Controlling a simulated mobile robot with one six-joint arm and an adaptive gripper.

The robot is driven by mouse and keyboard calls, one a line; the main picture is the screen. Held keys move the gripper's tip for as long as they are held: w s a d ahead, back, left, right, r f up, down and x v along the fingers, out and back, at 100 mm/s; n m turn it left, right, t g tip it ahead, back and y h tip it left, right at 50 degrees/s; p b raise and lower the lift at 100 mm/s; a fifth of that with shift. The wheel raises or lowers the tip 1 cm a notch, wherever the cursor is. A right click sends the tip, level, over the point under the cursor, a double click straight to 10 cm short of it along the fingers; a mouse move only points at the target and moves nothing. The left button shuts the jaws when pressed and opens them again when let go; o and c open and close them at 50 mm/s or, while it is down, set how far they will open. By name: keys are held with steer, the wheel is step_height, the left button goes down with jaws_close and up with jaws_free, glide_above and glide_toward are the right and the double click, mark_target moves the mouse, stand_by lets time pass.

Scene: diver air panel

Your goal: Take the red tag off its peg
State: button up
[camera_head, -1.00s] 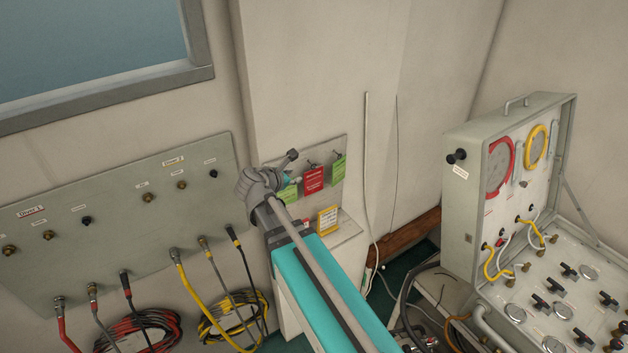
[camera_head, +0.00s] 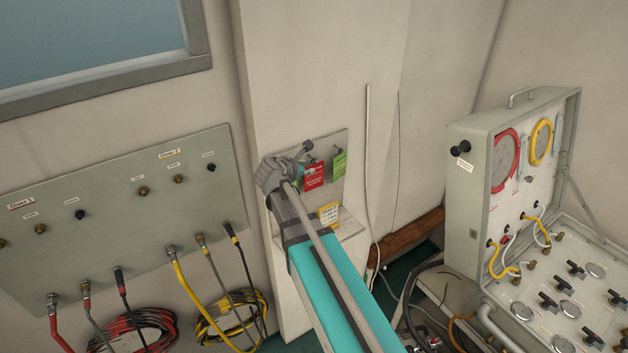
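The red tag (camera_head: 314,179) hangs on the small grey tag board (camera_head: 338,190) on the wall. Its upper left part and its peg are close to or behind the end of my arm. A green tag (camera_head: 339,166) hangs just right of it, and a yellow tag (camera_head: 329,214) sits lower on the board. My gripper (camera_head: 306,148) is at the upper left of the red tag in the picture. Its fingers are small and mostly hidden by my wrist, so I cannot tell whether they are open or touch the tag.
A hose panel (camera_head: 110,215) with fittings and coiled hoses is on the wall at left. An open gauge case (camera_head: 461,215) stands at right. Thin cables (camera_head: 367,170) hang down the wall right of the board. The wall above the board is bare.

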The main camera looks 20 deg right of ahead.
mark_target(314, 166)
steer(key=shift+d, duration=0.1)
stand_by(0.3)
steer(key=shift+f+b+x, duration=0.25)
steer(key=shift+b+x, duration=0.9)
steer(key=shift+x, duration=1)
steer(key=shift+w+d+f, duration=0.2)
steer(key=shift+w+d, duration=0.05)
steer(key=shift+w, duration=0.05)
jaws_close()
